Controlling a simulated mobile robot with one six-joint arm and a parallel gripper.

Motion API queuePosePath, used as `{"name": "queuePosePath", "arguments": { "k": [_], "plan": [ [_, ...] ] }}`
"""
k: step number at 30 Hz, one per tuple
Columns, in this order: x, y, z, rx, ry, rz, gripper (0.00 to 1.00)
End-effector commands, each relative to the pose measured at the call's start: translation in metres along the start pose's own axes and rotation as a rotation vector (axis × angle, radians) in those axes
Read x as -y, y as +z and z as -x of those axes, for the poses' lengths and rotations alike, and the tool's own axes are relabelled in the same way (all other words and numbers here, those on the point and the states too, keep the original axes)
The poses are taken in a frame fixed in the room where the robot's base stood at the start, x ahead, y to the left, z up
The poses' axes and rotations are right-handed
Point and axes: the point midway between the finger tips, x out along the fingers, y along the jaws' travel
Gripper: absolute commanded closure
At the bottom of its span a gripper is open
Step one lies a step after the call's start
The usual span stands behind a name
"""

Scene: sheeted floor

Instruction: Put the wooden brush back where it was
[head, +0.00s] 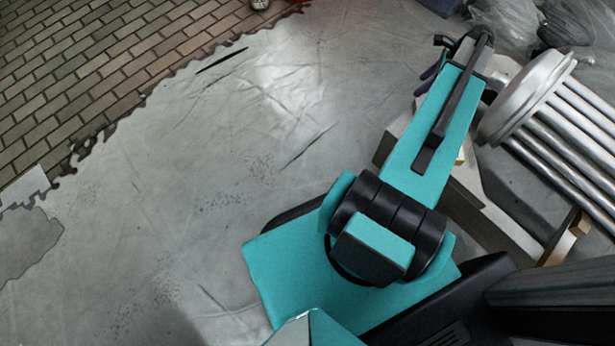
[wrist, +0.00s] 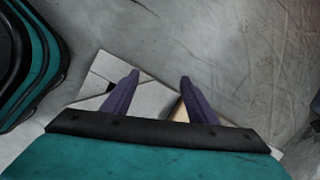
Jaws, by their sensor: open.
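My gripper (wrist: 159,78) is open in the wrist view, its two purple fingers apart with nothing between the tips. In the head view one dark finger of my gripper (head: 427,80) shows at the far end of the arm. A small tan piece (wrist: 180,112) shows beside the right finger in the wrist view, mostly hidden by it. I cannot tell whether either is the wooden brush; no whole brush is visible.
A pale flat-topped piece (head: 507,222) lies under and right of the arm. Clear plastic sheeting (head: 505,22) is at the top right. The grey sheeted floor (head: 190,190) on the left is mostly clear, with brick paving beyond.

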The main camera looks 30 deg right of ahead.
Motion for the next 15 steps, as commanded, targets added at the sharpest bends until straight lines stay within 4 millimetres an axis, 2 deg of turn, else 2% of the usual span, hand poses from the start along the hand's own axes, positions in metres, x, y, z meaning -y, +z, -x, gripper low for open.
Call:
{"name": "queuePosePath", "arguments": {
  "k": [1,6,15],
  "plan": [
    [-0.011,0.015,-0.016,-0.006,0.023,0.058,0.47],
    [-0.043,0.054,-0.064,-0.026,0.093,0.258,0.47],
    [-0.116,0.112,-0.14,-0.052,0.226,0.635,0.47]
  ]
}}
